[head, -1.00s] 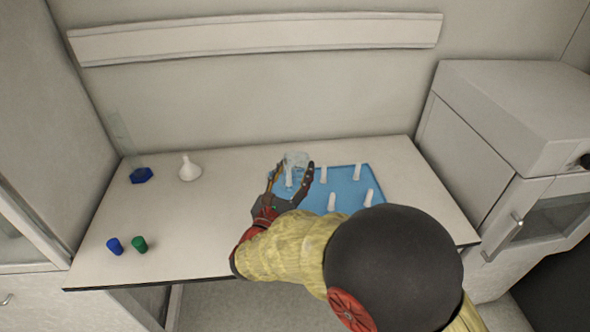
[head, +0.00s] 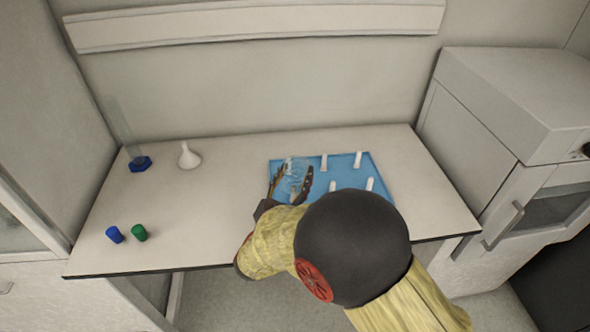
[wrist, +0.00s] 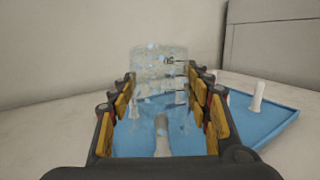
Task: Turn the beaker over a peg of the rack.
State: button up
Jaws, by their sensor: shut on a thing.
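A clear glass beaker (head: 298,171) with volume marks is between the fingers of my gripper (head: 290,180), over the left part of the blue peg rack (head: 343,171). In the wrist view the beaker (wrist: 160,66) sits between the fingertips (wrist: 160,90), which are shut on its sides. Whether its mouth faces up or down is hard to tell. A white peg (wrist: 162,137) stands below and on the near side of the beaker in that view. Another peg (head: 288,163) shows at the rack's back left, beside or behind the glass; I cannot tell whether the beaker surrounds it.
More white pegs stand on the rack, one at the back right (head: 357,160). A white funnel (head: 188,157), a clear cylinder with a blue base (head: 139,163), and blue (head: 114,234) and green (head: 139,232) stoppers stand to the left. The table's middle left is clear.

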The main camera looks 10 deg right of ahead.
jog(key=shift+f, duration=1.6)
jog(key=o, duration=1.4)
